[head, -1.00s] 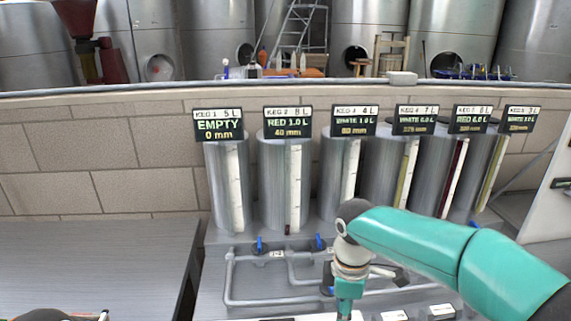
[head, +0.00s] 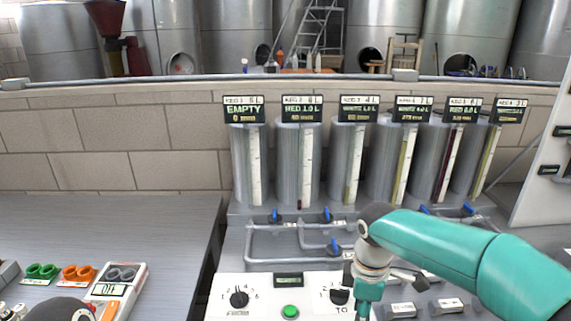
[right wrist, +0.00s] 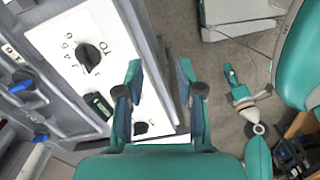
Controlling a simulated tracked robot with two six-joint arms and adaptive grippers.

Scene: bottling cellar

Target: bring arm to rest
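My right arm comes in from the right in the head view, its wrist bent down over the control panel (head: 262,298). My right gripper (right wrist: 158,70) is open in the right wrist view, with nothing between its fingers. In the head view only its upper part shows at the bottom edge, beside the TO knob (head: 339,297). Of my left arm, a dark rounded part shows at the bottom left edge of the head view. I cannot make out left fingers in either view.
Several kegs with level displays stand at the back, such as the EMPTY keg (head: 243,165). Pipes (head: 290,260) with blue valves lie before them. A white device (head: 122,285) and green rings (head: 42,271) lie on the left bench (head: 110,225), whose far part is clear.

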